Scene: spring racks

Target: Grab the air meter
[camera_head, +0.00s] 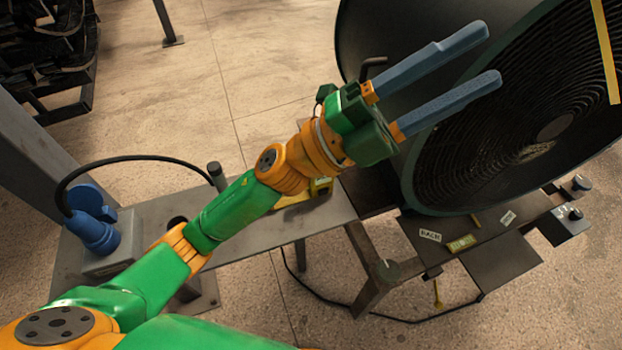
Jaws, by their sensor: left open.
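My left gripper (486,56) reaches up and right across the view, with its two long blue fingers apart and nothing between them. The fingers are in front of the big dark drum. A yellow item (322,185) shows partly on the grey bench below my left wrist; it may be the air meter, but my arm hides much of it and I cannot tell. My right gripper is out of view.
A large round drum (480,200) with a coiled, ribbed face fills the upper right. The narrow grey bench (335,209) carries a blue plug (95,232) with a black cable. A shelf with small labels (430,236) and dark knobs (575,213) lies below the drum. Open floor (270,60) is behind.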

